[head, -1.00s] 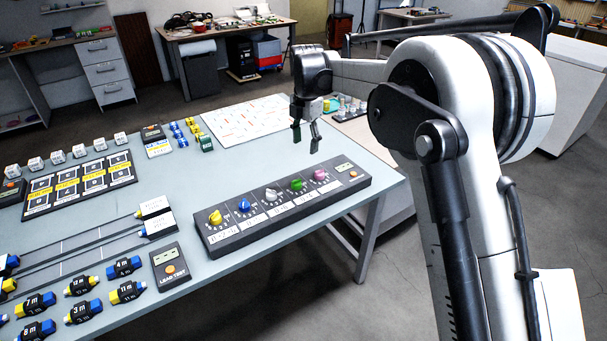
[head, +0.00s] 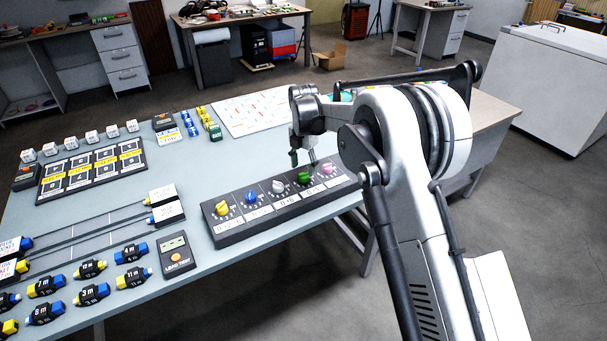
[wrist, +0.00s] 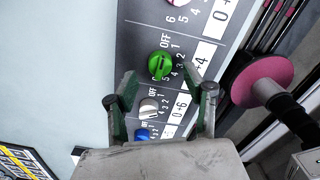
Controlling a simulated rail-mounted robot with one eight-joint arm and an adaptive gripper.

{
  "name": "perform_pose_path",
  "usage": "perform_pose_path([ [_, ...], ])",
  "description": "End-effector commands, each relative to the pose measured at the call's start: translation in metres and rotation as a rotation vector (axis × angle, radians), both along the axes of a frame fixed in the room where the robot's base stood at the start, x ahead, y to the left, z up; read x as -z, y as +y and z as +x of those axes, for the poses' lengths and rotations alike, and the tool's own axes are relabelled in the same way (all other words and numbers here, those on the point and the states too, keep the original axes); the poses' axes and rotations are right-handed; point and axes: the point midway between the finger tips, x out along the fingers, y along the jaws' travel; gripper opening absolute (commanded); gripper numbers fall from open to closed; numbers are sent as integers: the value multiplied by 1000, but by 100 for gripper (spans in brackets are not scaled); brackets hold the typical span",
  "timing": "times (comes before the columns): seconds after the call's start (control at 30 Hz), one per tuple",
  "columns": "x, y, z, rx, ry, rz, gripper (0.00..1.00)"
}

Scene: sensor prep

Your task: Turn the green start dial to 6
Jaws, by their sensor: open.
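The dial panel (head: 235,233) is a long dark box on the table with a row of coloured dials. The green start dial (head: 304,178) sits between the white dial (head: 278,186) and the pink dial (head: 328,168). In the wrist view the green dial (wrist: 160,65) shows OFF and numbers around it; its exact setting is too small to tell. My gripper (head: 303,163) is open and empty, above the panel by the green dial. In the wrist view its two fingertips (wrist: 160,95) spread either side of the space between the green and white dials. I see no contact.
A yellow dial (head: 222,208) and a blue dial (head: 251,197) are further left on the panel. A lead test meter (head: 177,254) lies left of it. In the wrist view a pink disc-shaped object on a dark rod (wrist: 262,80) is at the right.

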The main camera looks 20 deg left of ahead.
Motion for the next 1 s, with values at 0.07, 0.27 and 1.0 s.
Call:
perform_pose_path([
  [0.07,13,0,0,0,0,0,47],
  [0.27,32,0,0,0,0,0,47],
  [1.0,38,0,0,1,0,0,2],
])
